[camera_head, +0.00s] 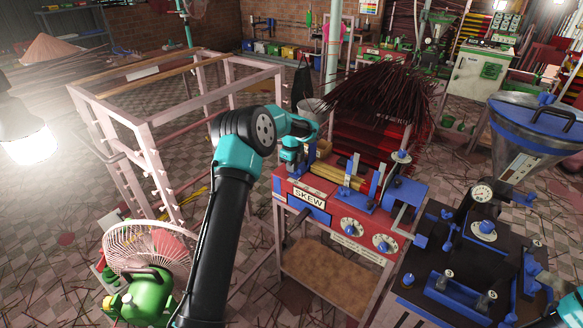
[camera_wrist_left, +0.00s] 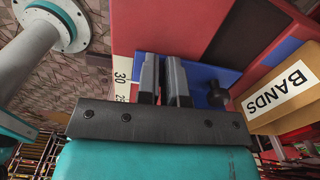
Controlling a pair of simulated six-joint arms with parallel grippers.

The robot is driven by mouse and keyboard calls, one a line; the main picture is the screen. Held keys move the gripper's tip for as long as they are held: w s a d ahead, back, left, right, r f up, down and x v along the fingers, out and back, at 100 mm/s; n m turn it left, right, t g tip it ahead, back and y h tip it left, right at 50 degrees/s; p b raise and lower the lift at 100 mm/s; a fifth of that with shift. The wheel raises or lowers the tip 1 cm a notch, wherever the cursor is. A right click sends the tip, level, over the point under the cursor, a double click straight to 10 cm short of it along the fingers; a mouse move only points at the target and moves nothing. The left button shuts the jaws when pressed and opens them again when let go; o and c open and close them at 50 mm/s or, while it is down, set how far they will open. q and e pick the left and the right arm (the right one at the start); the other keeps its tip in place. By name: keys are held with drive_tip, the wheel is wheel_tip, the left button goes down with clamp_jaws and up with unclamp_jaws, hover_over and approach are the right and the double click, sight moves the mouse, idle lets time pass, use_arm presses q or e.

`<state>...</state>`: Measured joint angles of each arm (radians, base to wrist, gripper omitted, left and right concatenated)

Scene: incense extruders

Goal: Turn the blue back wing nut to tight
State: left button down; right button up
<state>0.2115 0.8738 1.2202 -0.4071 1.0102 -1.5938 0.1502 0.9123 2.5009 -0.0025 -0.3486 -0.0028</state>
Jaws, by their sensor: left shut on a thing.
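The red bench machine (camera_head: 318,211) with a "SKEW" label and blue fittings stands in the middle of the head view. My left gripper (camera_head: 291,168) reaches down at its left back corner. In the left wrist view the two dark fingers (camera_wrist_left: 166,80) are close together, shut on a thin piece that they almost wholly hide; I take it to be the blue back wing nut. A blue plate (camera_wrist_left: 203,76) is right behind the fingers, with a white number scale (camera_wrist_left: 123,70) to their left and a black knob (camera_wrist_left: 218,97) to their right. My right gripper is not seen.
A box marked "BANDS" (camera_wrist_left: 285,90) sits close to the right of the fingers. A dark table with blue fittings (camera_head: 440,262) and a steel hopper (camera_head: 530,125) stand on the right. A pale wooden frame (camera_head: 150,150) and a fan (camera_head: 148,255) are on the left.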

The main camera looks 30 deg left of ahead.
use_arm(q)
drive_tip(key=shift+m, duration=0.3)
drive_tip(key=c, duration=1.3)
unclamp_jaws()
drive_tip(key=shift+o, duration=0.2)
drive_tip(key=shift+r, duration=0.1)
wheel_tip(320, 180, up, 17)
drive_tip(key=shift+r, duration=0.15)
